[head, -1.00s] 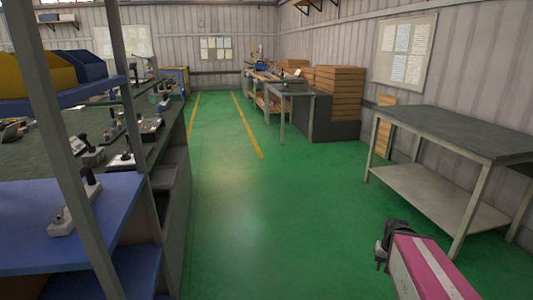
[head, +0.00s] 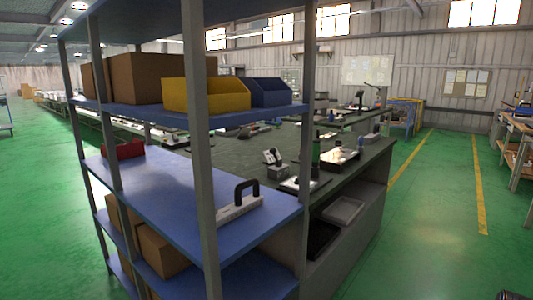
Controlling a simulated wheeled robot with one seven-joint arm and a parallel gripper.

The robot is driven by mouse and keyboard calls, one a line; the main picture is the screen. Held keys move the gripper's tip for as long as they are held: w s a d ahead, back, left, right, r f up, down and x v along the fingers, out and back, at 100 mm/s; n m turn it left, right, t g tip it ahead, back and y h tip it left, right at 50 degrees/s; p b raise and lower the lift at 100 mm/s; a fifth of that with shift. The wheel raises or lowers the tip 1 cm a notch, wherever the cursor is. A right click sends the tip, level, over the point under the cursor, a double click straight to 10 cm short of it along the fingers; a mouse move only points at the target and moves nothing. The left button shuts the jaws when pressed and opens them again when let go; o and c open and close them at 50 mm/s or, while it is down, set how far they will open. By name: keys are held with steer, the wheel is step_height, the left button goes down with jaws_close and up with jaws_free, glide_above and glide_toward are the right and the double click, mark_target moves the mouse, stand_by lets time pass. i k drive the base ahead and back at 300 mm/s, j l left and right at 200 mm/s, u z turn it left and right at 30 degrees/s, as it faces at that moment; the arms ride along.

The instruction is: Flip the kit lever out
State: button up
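Several small fixtures with dark levers or handles are in view, and I cannot tell which one is the kit. A white base with a black handle (head: 240,203) lies on the blue middle shelf in front. A grey block with a black-tipped lever (head: 275,162) stands on the dark green workbench (head: 225,153) behind the shelf. A light plate with an upright dark lever (head: 341,155) is farther right on that bench. My gripper (head: 512,296) shows only as a dark sliver at the bottom right edge, far from all of these; its fingers cannot be made out.
A blue shelf rack with grey posts (head: 203,170) stands close in front and partly blocks the bench. It holds a yellow bin (head: 205,96), a blue bin (head: 270,93), brown boxes (head: 150,78) and a red item (head: 122,150). Green floor (head: 425,230) is free at the right.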

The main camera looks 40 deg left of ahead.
mark_target(272, 150)
steer(key=i+u, duration=0.6)
steer(key=u, duration=0.2)
steer(key=i+l+u, duration=0.2)
steer(key=u, duration=0.2)
steer(key=i+u, duration=0.2)
steer(key=u, duration=0.2)
steer(key=i+l+u, duration=0.1)
steer(key=u, duration=0.35)
steer(key=i+l+u, duration=0.2)
steer(key=u, duration=0.2)
steer(key=k, duration=0.5)
